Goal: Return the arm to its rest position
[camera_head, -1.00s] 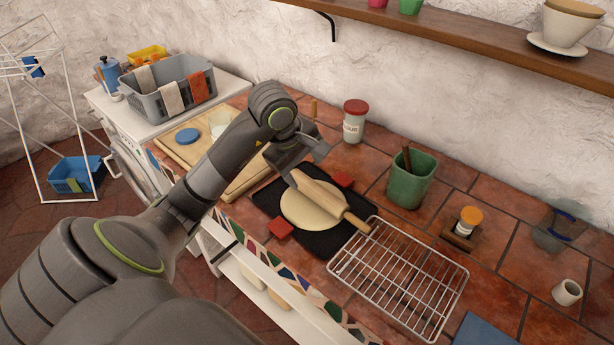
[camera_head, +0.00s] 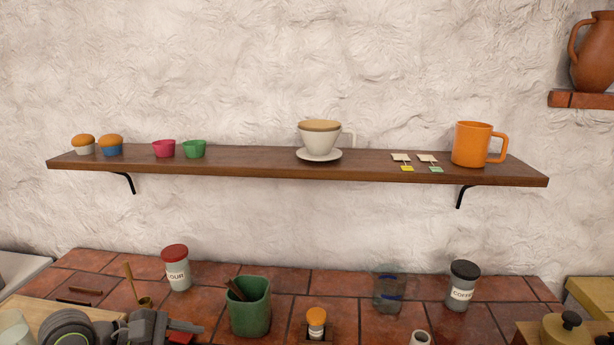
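My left arm shows only at the bottom left of the head view, low over the counter. Its gripper (camera_head: 150,328) is partly cut off by the lower edge, and I cannot tell whether its fingers are open or shut. Something red lies just right of it; I cannot tell what it is. My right gripper is out of view.
A wall shelf (camera_head: 250,164) holds muffins, small cups, a white cup with a dripper (camera_head: 320,138) and an orange mug (camera_head: 472,144). On the tiled counter stand a flour jar (camera_head: 177,272), a green pot (camera_head: 249,310), an orange-capped jar (camera_head: 316,320) and a coffee jar (camera_head: 461,288).

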